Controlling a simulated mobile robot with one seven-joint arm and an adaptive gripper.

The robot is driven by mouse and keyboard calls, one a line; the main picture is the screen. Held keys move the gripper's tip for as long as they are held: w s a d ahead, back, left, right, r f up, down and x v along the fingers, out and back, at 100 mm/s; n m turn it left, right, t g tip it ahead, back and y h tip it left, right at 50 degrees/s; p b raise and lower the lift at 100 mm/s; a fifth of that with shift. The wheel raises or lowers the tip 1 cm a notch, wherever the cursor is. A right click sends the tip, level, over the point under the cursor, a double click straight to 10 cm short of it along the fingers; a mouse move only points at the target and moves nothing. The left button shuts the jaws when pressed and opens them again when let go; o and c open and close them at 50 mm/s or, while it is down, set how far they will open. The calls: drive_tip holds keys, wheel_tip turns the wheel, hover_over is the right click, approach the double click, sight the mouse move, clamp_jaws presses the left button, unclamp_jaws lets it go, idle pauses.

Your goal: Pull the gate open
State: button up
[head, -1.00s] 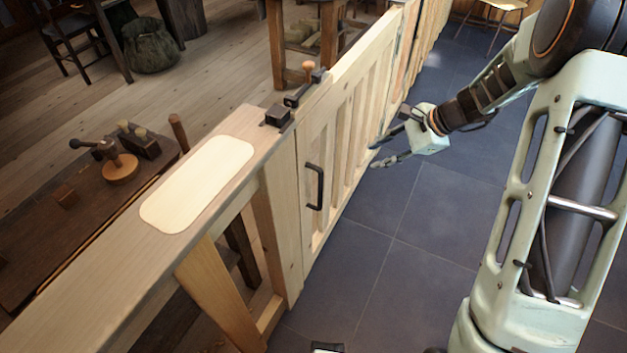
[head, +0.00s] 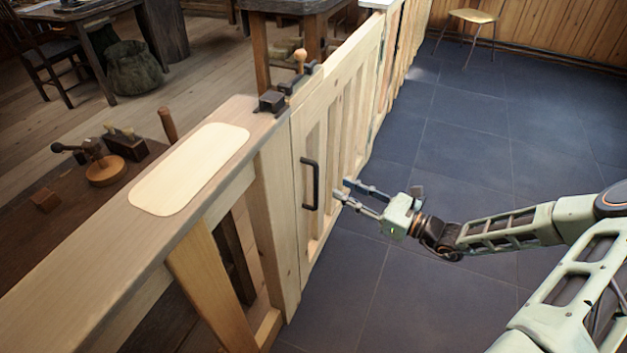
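The wooden gate (head: 334,128) of pale slats stands in line with the fence and looks closed. A black bar handle (head: 311,184) is mounted upright on its near side, facing the tiled floor. A dark latch (head: 287,93) with a wooden knob (head: 300,56) sits on top where the gate meets the fence post. My gripper (head: 341,189) is just right of the handle, pointing left at it. Its two fingers are spread apart with nothing seen between them. It appears apart from the handle.
The fence rail (head: 100,235) with a pale inset panel (head: 189,168) runs to the lower left. Behind it is a dark workbench (head: 60,190) with wooden tools. The dark tiled floor (head: 440,130) right of the gate is clear, with a stool (head: 472,18) far back.

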drive_tip(key=b+x, duration=0.1)
drive_tip(key=x, duration=0.8)
drive_tip(key=shift+w+a+b, duration=0.25)
drive_tip(key=shift+a+b, duration=0.1)
drive_tip(key=shift+b, duration=0.05)
clamp_jaws()
